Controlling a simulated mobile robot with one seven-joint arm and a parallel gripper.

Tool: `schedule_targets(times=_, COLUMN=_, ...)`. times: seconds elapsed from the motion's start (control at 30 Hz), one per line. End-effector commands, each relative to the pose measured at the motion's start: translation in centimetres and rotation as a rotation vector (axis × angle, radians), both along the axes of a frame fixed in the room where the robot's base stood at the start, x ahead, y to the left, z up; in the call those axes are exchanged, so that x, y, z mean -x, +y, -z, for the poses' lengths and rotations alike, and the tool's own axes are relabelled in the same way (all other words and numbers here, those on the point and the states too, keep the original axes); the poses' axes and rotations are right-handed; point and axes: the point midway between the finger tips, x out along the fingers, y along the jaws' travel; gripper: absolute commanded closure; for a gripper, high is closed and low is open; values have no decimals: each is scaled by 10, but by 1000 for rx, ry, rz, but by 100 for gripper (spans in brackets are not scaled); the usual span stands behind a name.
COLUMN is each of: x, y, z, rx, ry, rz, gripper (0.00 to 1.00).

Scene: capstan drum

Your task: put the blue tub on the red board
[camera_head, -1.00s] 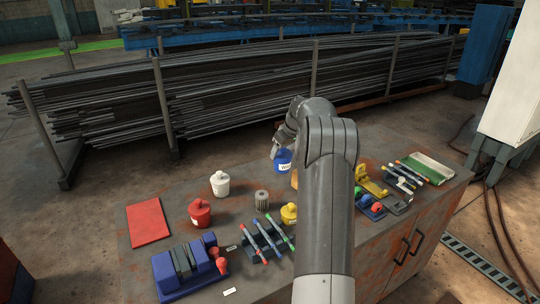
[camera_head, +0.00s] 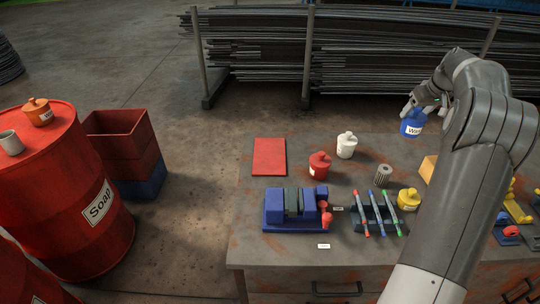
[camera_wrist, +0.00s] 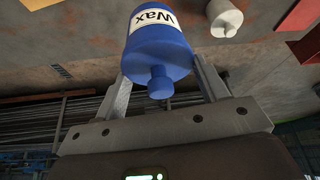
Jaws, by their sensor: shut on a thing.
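The blue tub (camera_head: 411,124), labelled "Wax", is at the bench's back edge in the head view. My gripper (camera_head: 413,107) is shut on it near its top. In the wrist view the blue tub (camera_wrist: 160,50) sits between the two fingers of my gripper (camera_wrist: 162,78), its knobbed lid toward the palm. It appears held clear of the bench. The red board (camera_head: 269,157) lies flat and bare at the bench's back left corner, well left of my gripper.
On the bench (camera_head: 252,225), a red tub (camera_head: 319,166) and a white tub (camera_head: 346,146) stand right of the board. A grey gear (camera_head: 383,174), a pen rack (camera_head: 375,212) and a yellow tub (camera_head: 408,199) lie further right.

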Motion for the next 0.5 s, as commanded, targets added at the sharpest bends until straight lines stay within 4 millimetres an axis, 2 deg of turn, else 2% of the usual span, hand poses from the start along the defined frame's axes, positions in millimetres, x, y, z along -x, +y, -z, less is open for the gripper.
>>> schedule_targets(times=0.03, x=-5, y=19, z=0, rx=2, ry=3, rz=-10, gripper=82)
schedule_targets(times=0.17, x=-16, y=66, z=0, rx=5, ry=7, rz=-18, gripper=82)
schedule_targets(times=0.27, x=-24, y=109, z=0, rx=8, ry=10, rz=-24, gripper=82)
schedule_targets(times=0.5, x=-28, y=210, z=0, rx=10, ry=8, rz=-37, gripper=82)
